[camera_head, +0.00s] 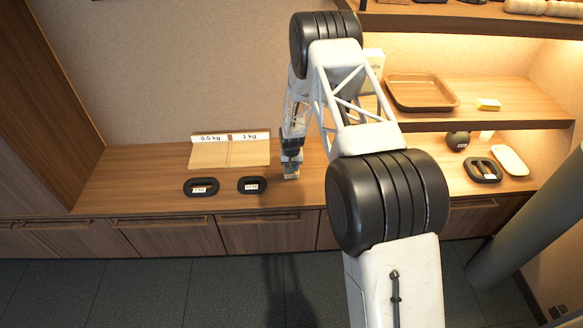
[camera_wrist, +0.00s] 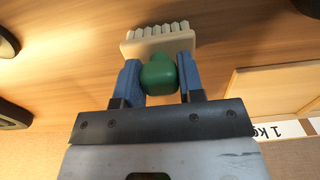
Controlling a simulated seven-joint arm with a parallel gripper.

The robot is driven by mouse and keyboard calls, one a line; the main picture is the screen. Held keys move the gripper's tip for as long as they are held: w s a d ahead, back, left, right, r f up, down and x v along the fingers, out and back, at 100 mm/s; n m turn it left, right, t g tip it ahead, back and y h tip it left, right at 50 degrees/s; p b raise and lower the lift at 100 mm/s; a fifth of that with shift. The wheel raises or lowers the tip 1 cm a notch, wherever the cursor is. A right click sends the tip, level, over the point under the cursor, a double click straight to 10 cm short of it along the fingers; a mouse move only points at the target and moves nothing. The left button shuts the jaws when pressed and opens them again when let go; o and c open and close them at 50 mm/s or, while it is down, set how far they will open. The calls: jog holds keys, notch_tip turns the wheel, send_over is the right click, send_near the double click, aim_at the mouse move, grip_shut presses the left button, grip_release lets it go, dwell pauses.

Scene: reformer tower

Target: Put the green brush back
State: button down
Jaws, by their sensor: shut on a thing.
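The green brush shows in the wrist view as a rounded green handle (camera_wrist: 158,76) and a cream head with pale bristles (camera_wrist: 158,40). My gripper (camera_wrist: 160,80) is shut on the green handle, with one blue finger on each side. In the head view my gripper (camera_head: 291,160) hangs over the wooden counter, right of the labelled boards, with the brush's pale head (camera_head: 291,174) below it. I cannot tell whether the bristles touch the counter.
Two boards marked 0.5 kg (camera_head: 208,154) and 1 kg (camera_head: 250,152) lie on the counter (camera_head: 130,185). Two black ring weights (camera_head: 201,187) (camera_head: 252,185) lie in front. A brown tray (camera_head: 422,92) and yellow block (camera_head: 488,104) sit on the right shelf.

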jog(key=shift+f, duration=0.15)
jog(key=c, duration=0.7)
grip_release()
jog(key=shift+c, duration=0.2)
jog(key=shift+r, duration=0.2)
notch_tip(320, 180, up, 12)
jog(key=shift+r, duration=0.1)
dwell(0.6)
